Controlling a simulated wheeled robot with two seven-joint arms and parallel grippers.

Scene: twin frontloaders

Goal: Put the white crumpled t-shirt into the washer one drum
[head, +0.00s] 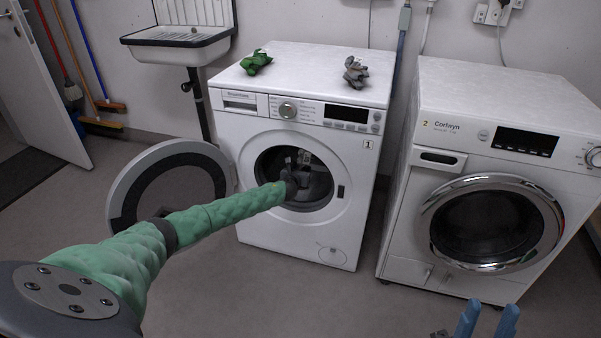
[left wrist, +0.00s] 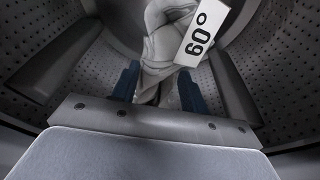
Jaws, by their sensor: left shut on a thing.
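Washer one (head: 360,225), marked 1, stands in the middle with its round door (head: 125,190) swung open to the left. My left arm reaches through its opening into the drum (head: 317,190). In the left wrist view, my left gripper (left wrist: 158,82) is inside the perforated drum (left wrist: 275,65), its blue fingers shut on the crumpled white t-shirt (left wrist: 165,45), which looks pale grey in the shade. A white tag marked 60 shows on the cloth. In the head view the shirt is hard to make out. My right gripper (head: 487,319) is at the bottom right, fingers apart and empty.
A green crumpled cloth (head: 256,62) and a grey one (head: 356,72) lie on top of washer one. Washer two (head: 440,110) stands to the right with its door (head: 487,222) shut. A sink (head: 180,45) hangs at the back left. The floor in front is clear.

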